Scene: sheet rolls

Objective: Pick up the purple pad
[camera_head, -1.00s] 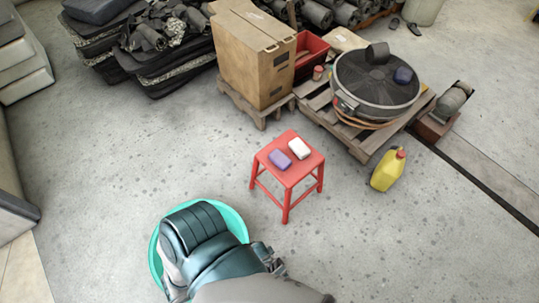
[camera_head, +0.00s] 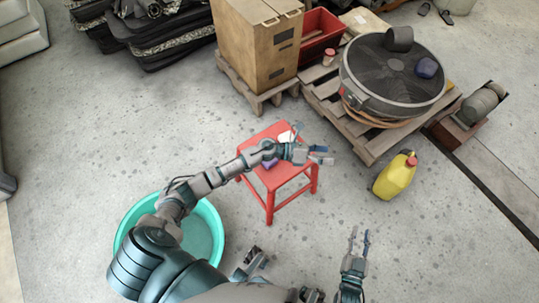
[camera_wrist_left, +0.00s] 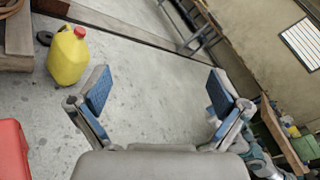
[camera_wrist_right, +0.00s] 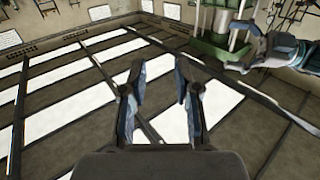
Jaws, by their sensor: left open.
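The purple pad (camera_head: 270,164) lies on the red stool (camera_head: 264,138) in the head view, mostly hidden by my left forearm. The white pad (camera_head: 286,137) lies behind it on the same seat, also partly covered. My left gripper (camera_head: 326,155) is open and empty, just past the stool's right edge in the head view. Its spread blue-padded fingers (camera_wrist_left: 162,95) show in the left wrist view with only floor between them. My right gripper (camera_head: 359,236) is open and empty over the floor, lower right of the stool; its fingers (camera_wrist_right: 160,95) stand apart in the right wrist view.
A yellow jug (camera_head: 395,176) stands right of the stool. A pallet (camera_head: 377,147) with a round fan (camera_head: 392,75) and a cardboard box (camera_head: 253,55) are behind. A teal tub (camera_head: 206,228) is at lower left. Floor around the stool's front is clear.

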